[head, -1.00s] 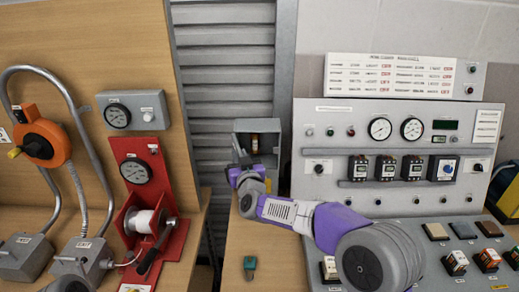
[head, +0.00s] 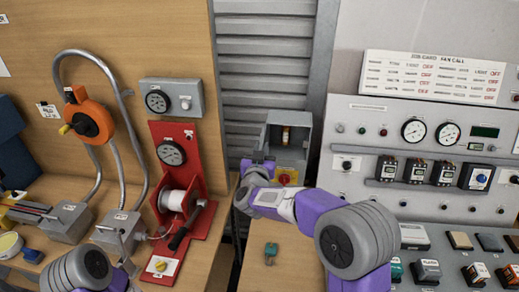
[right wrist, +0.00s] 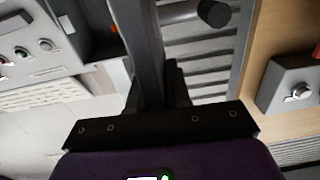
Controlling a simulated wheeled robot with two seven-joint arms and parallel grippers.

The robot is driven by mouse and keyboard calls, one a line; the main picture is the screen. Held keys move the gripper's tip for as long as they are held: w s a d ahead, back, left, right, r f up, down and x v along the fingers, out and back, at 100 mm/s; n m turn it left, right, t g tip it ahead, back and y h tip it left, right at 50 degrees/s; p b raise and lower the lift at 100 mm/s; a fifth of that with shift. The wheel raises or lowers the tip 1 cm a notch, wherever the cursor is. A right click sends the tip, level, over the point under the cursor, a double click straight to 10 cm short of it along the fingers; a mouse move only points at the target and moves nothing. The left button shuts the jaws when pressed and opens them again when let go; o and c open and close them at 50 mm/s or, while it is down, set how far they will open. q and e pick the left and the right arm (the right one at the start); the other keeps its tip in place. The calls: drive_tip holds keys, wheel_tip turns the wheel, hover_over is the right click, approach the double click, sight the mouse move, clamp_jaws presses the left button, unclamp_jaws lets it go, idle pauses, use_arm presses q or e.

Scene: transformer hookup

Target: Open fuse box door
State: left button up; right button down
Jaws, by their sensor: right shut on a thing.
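The grey fuse box (head: 300,133) stands at the centre of the head view, against the grey shutter. Its front is open to view, and a brown-and-white fuse (head: 286,136) shows inside. A red knob on a yellow plate (head: 287,177) is low on its front. My right gripper (head: 257,163) is at the box's lower left side, shut on what seems to be the door's edge or handle; the wrist hides the exact contact. In the right wrist view a dark grey upright piece (right wrist: 143,50) runs between the fingers. My left gripper is out of view.
A red winch panel (head: 172,130) with gauge and spool is left of the box. A grey control console (head: 350,190) stands close on the right. A small green item (head: 271,250) lies on the wooden bench (head: 285,275) in front.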

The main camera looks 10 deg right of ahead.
drive_tip(key=shift+r, duration=0.25)
drive_tip(key=c, duration=1.2)
unclamp_jaws()
drive_tip(key=shift+f, duration=0.1)
drive_tip(key=shift+c, duration=0.2)
drive_tip(key=shift+o, duration=0.4)
drive_tip(key=shift+f, duration=0.1)
drive_tip(key=v, duration=0.7)
drive_tip(key=shift+s, duration=0.25)
drive_tip(key=shift+a, duration=0.15)
